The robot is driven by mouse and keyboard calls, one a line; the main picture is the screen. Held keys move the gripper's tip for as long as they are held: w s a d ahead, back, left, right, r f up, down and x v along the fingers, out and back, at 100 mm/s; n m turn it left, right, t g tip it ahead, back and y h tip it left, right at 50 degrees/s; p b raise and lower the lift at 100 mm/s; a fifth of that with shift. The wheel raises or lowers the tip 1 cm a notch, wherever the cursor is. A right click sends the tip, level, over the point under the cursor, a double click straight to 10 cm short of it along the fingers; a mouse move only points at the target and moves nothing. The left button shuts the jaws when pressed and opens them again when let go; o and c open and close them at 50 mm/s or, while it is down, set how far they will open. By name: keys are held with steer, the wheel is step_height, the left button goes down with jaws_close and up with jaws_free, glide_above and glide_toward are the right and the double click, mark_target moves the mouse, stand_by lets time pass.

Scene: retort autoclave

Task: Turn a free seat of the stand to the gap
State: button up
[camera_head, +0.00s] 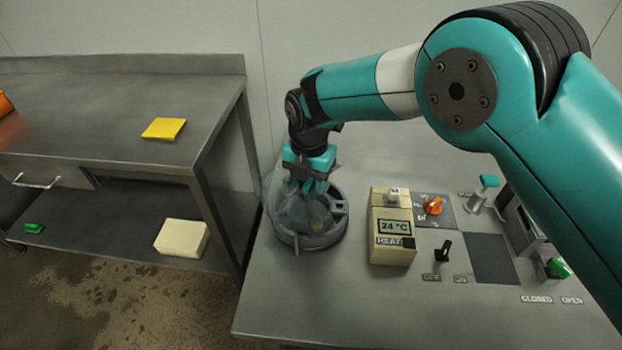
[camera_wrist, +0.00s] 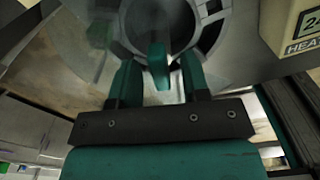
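The stand is a round grey ring-shaped piece (camera_head: 310,238) on the metal bench, with a clear, smoky cover over its left and front. A notched part of its rim shows at the right, and something yellowish shows dimly through the cover. In the wrist view the grey ring (camera_wrist: 205,42) has a dark round middle and slots. My gripper (camera_head: 310,187) points down over the stand. In the wrist view its fingers (camera_wrist: 159,82) are apart, with a teal upright piece (camera_wrist: 158,64) between them and visible room on both sides. I cannot tell which seats are free.
A beige heater box (camera_head: 391,245) reading 24 °C stands close right of the stand. Beyond it are an orange knob (camera_head: 433,206), a black switch (camera_head: 442,252) and a green button (camera_head: 558,268). A side table (camera_head: 95,105) with a yellow pad (camera_head: 164,128) is at left.

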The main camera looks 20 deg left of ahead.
steer(key=shift+r, duration=0.15)
step_height(320, 180, up, 17)
steer(key=b, duration=0.2)
steer(key=shift+b, duration=0.3)
steer(key=shift+r, duration=0.1)
steer(key=s+d+r+m+y, duration=0.1)
steer(key=s+d+r+m, duration=0.2)
steer(key=d+m, duration=0.45)
steer(key=s+d+r+m+y, duration=0.1)
steer(key=s+d+r+m, duration=0.3)
steer(key=d, duration=0.7)
steer(key=s+d+f+m+y, duration=0.1)
steer(key=s+d+f+m, duration=0.1)
steer(key=s+d+m, duration=0.3)
steer(key=s+d+f+m+y, duration=0.1)
steer(key=s+d+m, duration=0.4)
steer(key=s+m, duration=0.5)
steer(key=shift+s+d+f+m, duration=0.3)
steer(key=shift+f+m, duration=0.15)
steer(key=shift+f, duration=0.1)
